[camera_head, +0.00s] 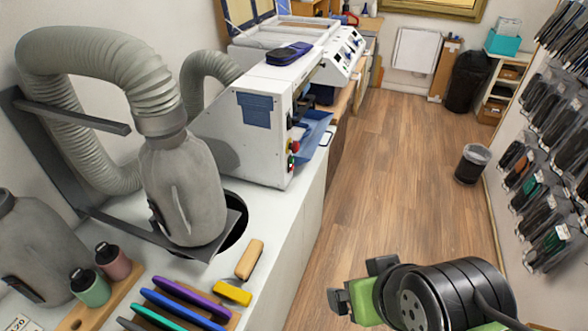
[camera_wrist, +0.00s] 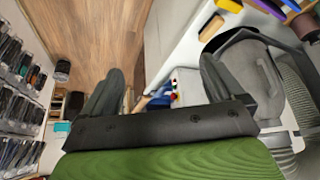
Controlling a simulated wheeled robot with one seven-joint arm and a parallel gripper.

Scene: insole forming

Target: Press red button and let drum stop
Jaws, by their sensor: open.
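The red button (camera_head: 294,146) is small and sits on the front end of the white machine (camera_head: 240,138), above a green button. Small red and green controls (camera_wrist: 174,96) also show on the machine in the wrist view, between my fingers in the picture but well beyond them. My gripper (camera_head: 358,284) is over the wood floor at the lower right, apart from the machine. In the wrist view my gripper (camera_wrist: 162,68) has its two dark fingers spread, with nothing between them. I cannot make out a drum or whether anything turns.
A grey dust collector with a hose (camera_head: 185,185) stands on the white bench at left. Hand tools (camera_head: 195,300) lie at the bench's front. The wood floor aisle (camera_head: 395,170) is clear up to a bin (camera_head: 472,163). Hanging packs (camera_head: 545,150) line the right wall.

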